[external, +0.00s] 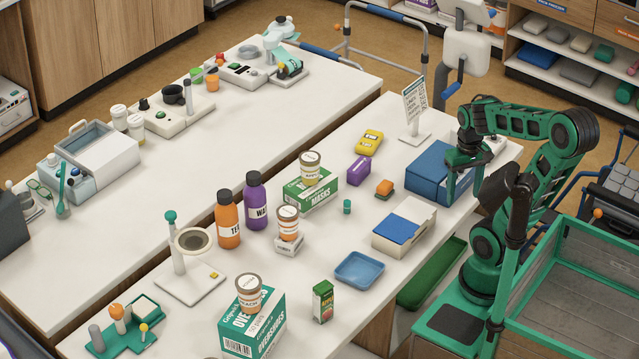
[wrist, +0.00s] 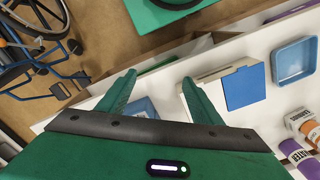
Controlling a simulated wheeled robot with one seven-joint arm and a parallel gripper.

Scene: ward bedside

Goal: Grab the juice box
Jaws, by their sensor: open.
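The juice box (external: 323,302) is a small green and white carton with a red picture on its front. It stands upright near the front edge of the table in the external view, right of the green overshoes box (external: 252,325). I do not see it in the wrist view. My gripper (external: 463,192) is open and empty, over the blue box (external: 432,172) at the table's right end, far from the juice box. In the wrist view my two fingers (wrist: 158,82) are spread apart, with part of the blue box (wrist: 140,108) showing between them.
A blue tray (external: 359,269) and a white box with a blue lid (external: 405,227) lie between my gripper and the juice box. Orange (external: 228,220) and purple (external: 256,203) bottles and labelled jars stand farther back. Table around the juice box is mostly clear on its right.

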